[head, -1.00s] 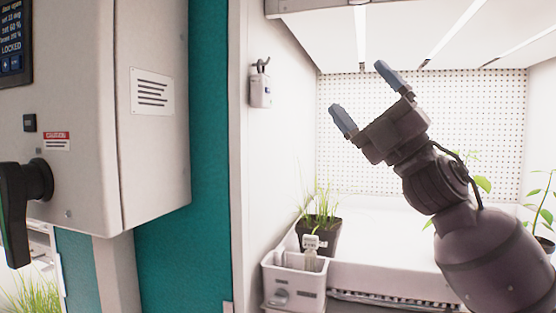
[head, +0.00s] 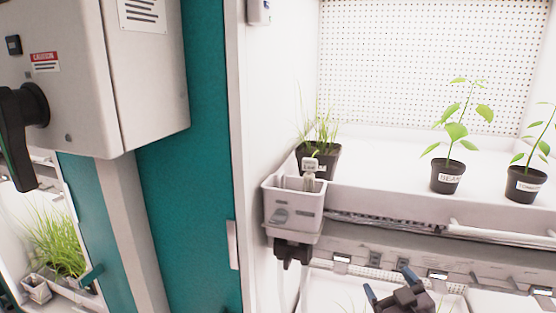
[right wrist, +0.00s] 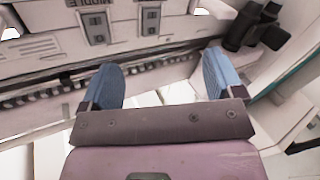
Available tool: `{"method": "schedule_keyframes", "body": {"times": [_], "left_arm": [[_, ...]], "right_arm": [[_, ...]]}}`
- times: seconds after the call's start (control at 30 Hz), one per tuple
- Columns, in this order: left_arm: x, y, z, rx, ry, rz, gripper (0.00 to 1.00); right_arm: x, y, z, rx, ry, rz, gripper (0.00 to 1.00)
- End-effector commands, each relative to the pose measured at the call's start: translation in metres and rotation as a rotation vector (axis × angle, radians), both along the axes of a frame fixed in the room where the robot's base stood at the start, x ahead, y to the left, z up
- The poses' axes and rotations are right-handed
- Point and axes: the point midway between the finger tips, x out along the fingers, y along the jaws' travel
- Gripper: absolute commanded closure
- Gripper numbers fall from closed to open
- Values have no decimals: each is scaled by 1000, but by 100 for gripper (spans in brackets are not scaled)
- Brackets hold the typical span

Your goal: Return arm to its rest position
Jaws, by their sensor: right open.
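My right gripper (head: 389,281) is low in the head view, in front of the lower shelf's front edge. Its two blue fingers are apart with nothing between them. In the right wrist view, the open fingers (right wrist: 163,78) point toward a shelf edge with labelled plates. The rest of my right arm is out of the head view, below the picture. My left gripper and arm do not show.
A white bin (head: 292,208) hangs at the upper shelf's left corner, holding a tagged item. Potted plants (head: 446,176) stand on that shelf. A control box (head: 110,80) with a black handle (head: 20,130) and a teal panel (head: 205,170) are at left.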

Motion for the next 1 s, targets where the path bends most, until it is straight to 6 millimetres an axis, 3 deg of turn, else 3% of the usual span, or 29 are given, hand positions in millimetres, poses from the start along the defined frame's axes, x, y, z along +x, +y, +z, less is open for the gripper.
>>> {"method": "schedule_keyframes", "body": {"times": [0.03,0.2,0.4,0.5,0.7,1.0], "left_arm": [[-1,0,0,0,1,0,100],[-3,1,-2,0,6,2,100],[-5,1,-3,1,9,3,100],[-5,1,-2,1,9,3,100],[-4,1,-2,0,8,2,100],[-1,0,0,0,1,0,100]], "right_arm": [[-17,-4,-27,28,59,-16,13],[-72,-15,-100,101,217,-70,13],[-149,-26,-171,149,390,-149,13],[-186,-30,-196,165,462,-184,13],[-232,-36,-224,176,549,-223,13],[-241,-37,-229,174,566,-229,13]]}}
